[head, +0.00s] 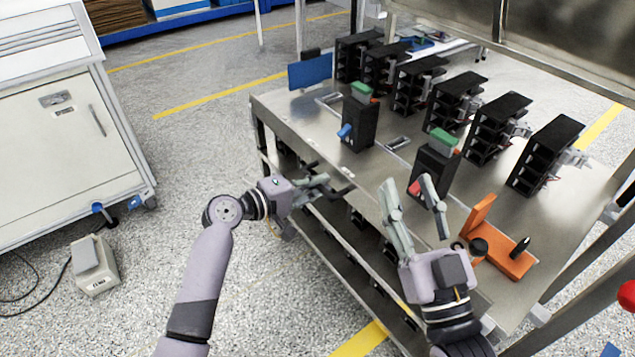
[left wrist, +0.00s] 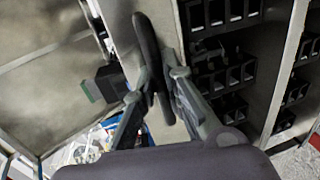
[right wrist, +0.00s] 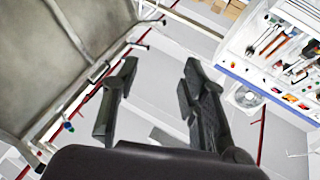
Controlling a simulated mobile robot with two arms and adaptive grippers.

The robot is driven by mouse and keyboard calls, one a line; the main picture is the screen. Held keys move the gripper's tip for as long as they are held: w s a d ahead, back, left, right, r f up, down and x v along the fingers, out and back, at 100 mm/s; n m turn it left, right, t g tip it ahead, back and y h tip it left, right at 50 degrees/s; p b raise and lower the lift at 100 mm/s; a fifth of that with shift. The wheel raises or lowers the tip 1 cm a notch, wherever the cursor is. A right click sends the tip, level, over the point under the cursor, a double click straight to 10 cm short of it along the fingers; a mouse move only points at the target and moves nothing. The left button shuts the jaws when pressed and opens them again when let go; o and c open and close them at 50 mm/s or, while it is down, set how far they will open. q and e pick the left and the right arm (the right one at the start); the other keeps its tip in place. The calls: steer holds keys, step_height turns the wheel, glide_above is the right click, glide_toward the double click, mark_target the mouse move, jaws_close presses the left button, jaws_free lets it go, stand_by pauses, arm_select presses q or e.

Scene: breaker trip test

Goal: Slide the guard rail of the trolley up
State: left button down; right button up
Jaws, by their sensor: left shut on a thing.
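The trolley (head: 375,172) is a steel table with a lower shelf; its near left edge faces me. My left gripper (head: 335,188) is at this edge, just below the top, and is shut on a dark bar, apparently part of the guard rail. In the left wrist view the dark bar (left wrist: 148,45) stands between the fingers against a pale metal face; the fingers hide much of it, and I cannot make out the whole rail. My right gripper (head: 410,184) is open and empty above the near part of the trolley; its spread fingers show in the right wrist view (right wrist: 157,80).
Several black breaker units (head: 543,155) stand in a row on the trolley. Two black blocks with green tops (head: 360,125) stand nearer. An orange fixture (head: 510,255) lies near my right gripper. A white cabinet (head: 65,140) is at the left. The floor between is mostly clear.

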arm_select(q)
steer(key=shift+r+p, duration=0.6)
arm_select(e)
step_height(320, 180, down, 7)
steer(key=w+g+h, duration=0.1)
steer(key=g, duration=0.3)
steer(key=shift+w+d+r+h, duration=0.15)
steer(key=shift+w+d+h, duration=0.1)
steer(key=shift+d+h, duration=0.05)
arm_select(q)
steer(key=shift+r, duration=0.1)
steer(key=c, duration=1.7)
jaws_free()
steer(key=shift+o, duration=0.2)
steer(key=shift+a, duration=0.15)
steer(key=v, duration=1.1)
steer(key=shift+s+a, duration=0.3)
arm_select(e)
steer(key=shift+r, duration=0.1)
